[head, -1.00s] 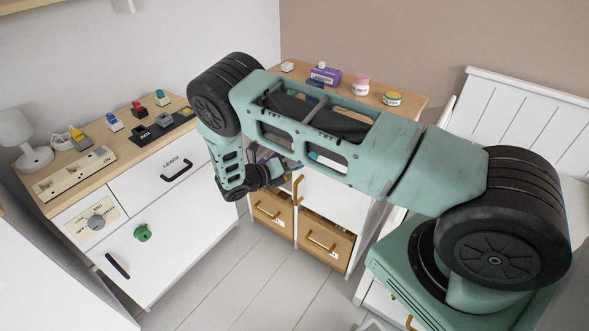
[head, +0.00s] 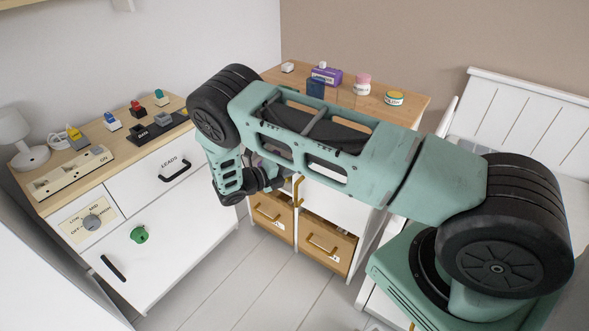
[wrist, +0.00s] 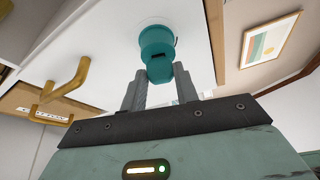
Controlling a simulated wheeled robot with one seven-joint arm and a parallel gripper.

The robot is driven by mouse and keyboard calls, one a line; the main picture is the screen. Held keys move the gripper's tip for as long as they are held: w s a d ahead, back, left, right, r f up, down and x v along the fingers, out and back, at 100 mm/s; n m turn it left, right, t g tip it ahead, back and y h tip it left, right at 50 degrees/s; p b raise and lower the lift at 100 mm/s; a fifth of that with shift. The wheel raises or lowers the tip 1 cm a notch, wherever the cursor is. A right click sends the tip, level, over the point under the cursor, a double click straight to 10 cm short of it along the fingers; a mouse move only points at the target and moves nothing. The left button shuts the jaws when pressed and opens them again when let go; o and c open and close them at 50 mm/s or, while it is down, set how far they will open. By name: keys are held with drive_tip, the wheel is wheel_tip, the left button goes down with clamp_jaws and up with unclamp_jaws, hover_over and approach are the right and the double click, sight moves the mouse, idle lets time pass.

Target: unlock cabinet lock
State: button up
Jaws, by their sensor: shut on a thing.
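In the wrist view a teal lock (wrist: 157,42) sticks out from a white cabinet door (wrist: 108,45). It has a round body against the door and a narrower teal turning piece (wrist: 160,72) with a dark slot beside it. My gripper (wrist: 160,84) is shut on this narrow piece, one grey finger on each side. In the head view my arm hides the lock and fingertips. The white cabinet (head: 335,208) shows below my arm.
A brass handle (wrist: 66,88) is left of the lock. Wooden drawers (head: 323,246) with brass handles are below. A left cabinet carries a dial (head: 92,222) and green knob (head: 139,235). Jars and boxes stand on the cabinet top (head: 415,104). Floor (head: 235,285) is clear.

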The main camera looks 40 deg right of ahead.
drive_tip(key=shift+f+n+h+b, duration=0.2)
drive_tip(key=shift+n+h+b, duration=0.35)
drive_tip(key=shift+n, duration=0.55)
drive_tip(key=o, duration=1)
drive_tip(key=shift+r, duration=0.15)
drive_tip(key=shift+a, duration=0.1)
drive_tip(key=a+b, duration=0.2)
drive_tip(key=a, duration=1.5)
drive_tip(key=shift+w+b, duration=0.4)
drive_tip(key=shift+w, duration=0.05)
